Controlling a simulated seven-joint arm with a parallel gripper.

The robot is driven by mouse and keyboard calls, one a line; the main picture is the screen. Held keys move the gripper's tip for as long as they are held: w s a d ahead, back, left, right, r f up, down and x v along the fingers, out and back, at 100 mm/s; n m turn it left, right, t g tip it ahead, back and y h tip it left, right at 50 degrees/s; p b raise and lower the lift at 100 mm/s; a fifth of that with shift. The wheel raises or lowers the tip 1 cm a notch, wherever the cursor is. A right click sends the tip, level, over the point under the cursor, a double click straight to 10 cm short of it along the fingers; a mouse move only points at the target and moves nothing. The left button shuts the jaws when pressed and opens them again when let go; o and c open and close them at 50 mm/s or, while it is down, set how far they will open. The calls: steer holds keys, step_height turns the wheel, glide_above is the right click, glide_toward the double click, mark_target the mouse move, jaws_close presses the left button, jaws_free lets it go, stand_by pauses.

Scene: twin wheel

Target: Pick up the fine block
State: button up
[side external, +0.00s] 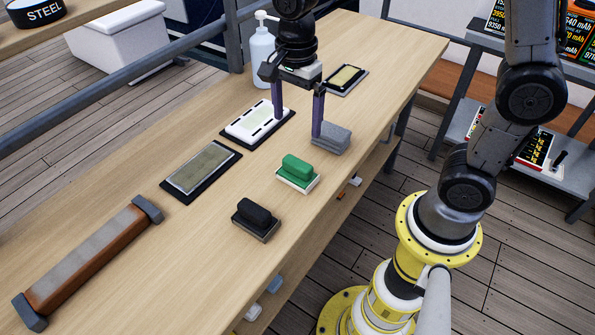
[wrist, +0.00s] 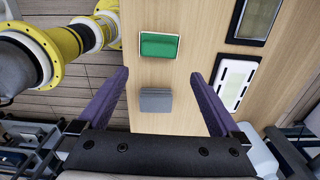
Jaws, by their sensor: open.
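Three handled blocks stand in a row near the table's front edge: a grey block (side external: 330,138), a green block (side external: 297,172) with a pale base, and a black block (side external: 255,218) with a grey base. No readable marking shows which is the fine one. My gripper (side external: 298,126) is open and empty, pointing down. One finger overlaps the grey block in the side view; I cannot tell whether they touch. In the wrist view, the grey block (wrist: 156,100) appears between the spread fingers (wrist: 160,74), with the green block (wrist: 160,46) beyond.
Behind the blocks lie a white slotted plate (side external: 258,122), a grey plate (side external: 201,168) and a tan plate (side external: 346,78), each on a dark base. A long brown bar (side external: 88,258) with grey ends lies at left. A pump bottle (side external: 262,58) stands behind my gripper.

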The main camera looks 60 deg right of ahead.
mark_target(297, 162)
step_height(297, 162, down, 13)
steer(key=shift+s+f, duration=0.1)
steer(key=shift+s, duration=0.05)
stand_by(0.4)
steer(key=c, duration=1.1)
steer(key=shift+o, duration=0.2)
steer(key=shift+r, duration=0.65)
step_height(297, 162, up, 2)
steer(key=shift+r, duration=0.2)
steer(key=s+d+r, duration=0.1)
steer(key=s+r, duration=0.8)
steer(key=s, duration=0.5)
steer(key=shift+d+r, duration=0.25)
steer(key=shift+d, duration=0.05)
